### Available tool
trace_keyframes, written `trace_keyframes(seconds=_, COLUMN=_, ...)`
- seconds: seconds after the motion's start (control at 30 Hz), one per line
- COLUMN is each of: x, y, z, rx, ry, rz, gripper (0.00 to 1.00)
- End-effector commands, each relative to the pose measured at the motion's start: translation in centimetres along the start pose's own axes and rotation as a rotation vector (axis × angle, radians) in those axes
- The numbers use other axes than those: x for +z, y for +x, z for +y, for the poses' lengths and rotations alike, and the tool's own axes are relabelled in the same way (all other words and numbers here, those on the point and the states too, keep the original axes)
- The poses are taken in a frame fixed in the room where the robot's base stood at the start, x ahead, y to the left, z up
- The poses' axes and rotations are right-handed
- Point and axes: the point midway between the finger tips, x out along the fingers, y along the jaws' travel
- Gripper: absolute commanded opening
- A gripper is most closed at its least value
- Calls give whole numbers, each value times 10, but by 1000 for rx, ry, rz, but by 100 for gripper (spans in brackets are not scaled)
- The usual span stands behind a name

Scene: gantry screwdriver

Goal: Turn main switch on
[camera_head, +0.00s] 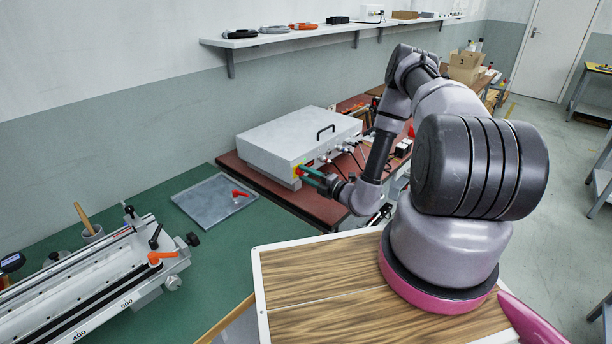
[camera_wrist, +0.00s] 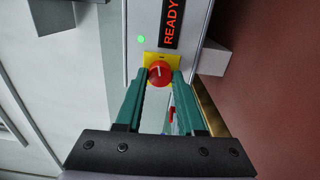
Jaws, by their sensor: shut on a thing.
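The main switch is a round red knob (camera_wrist: 160,74) on a yellow plate (camera_wrist: 176,60), set in the front of the grey control box (camera_head: 290,140). It also shows as a small yellow and red spot in the head view (camera_head: 297,171). My gripper (camera_wrist: 161,80) has its two green fingers on either side of the red knob and is shut on it. A pale mark on the knob runs roughly sideways in the wrist view. A green light (camera_wrist: 141,40) is lit beside the switch, and a display (camera_wrist: 171,22) reads "READY" in red letters.
The box stands on a reddish-brown table (camera_head: 315,205), with cables and plugs on its front right. A grey plate with a red-handled part (camera_head: 240,193) lies on the green bench. A rail fixture (camera_head: 110,275) stands at lower left.

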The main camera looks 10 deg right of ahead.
Motion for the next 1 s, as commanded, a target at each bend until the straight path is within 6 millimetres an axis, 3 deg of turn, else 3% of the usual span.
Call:
trace_keyframes(seconds=0.43, x=0, y=-1, z=-1, rx=-3, ry=233, rz=-1, gripper=0)
trace_keyframes(seconds=1.0, x=0, y=-2, z=-1, rx=-4, ry=269, rz=-1, gripper=0)
